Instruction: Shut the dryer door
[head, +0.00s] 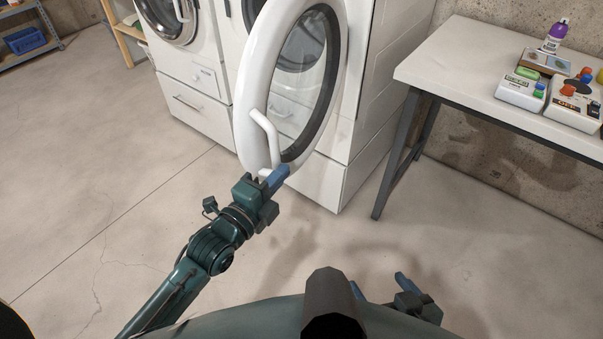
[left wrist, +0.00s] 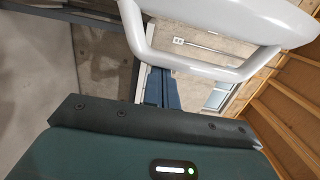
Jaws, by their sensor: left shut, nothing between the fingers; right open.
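The dryer door (head: 252,85) stands open, a white ring around dark round glass, in the middle of the head view. Its white bar handle (head: 264,130) is on the ring's near left side. My left gripper (head: 281,173) is shut and empty at the handle's lower end. In the left wrist view the handle (left wrist: 200,67) crosses in front of the door rim (left wrist: 230,15), and the blue fingers (left wrist: 160,85) are together just at the bar, their tips partly hidden by it. I cannot tell whether they touch. My right gripper (head: 378,281) is open and empty, low and away from the door.
The dryer body (head: 375,80) stands behind the door, with a washer (head: 190,65) to its left. The concrete floor (head: 110,150) at the left is clear.

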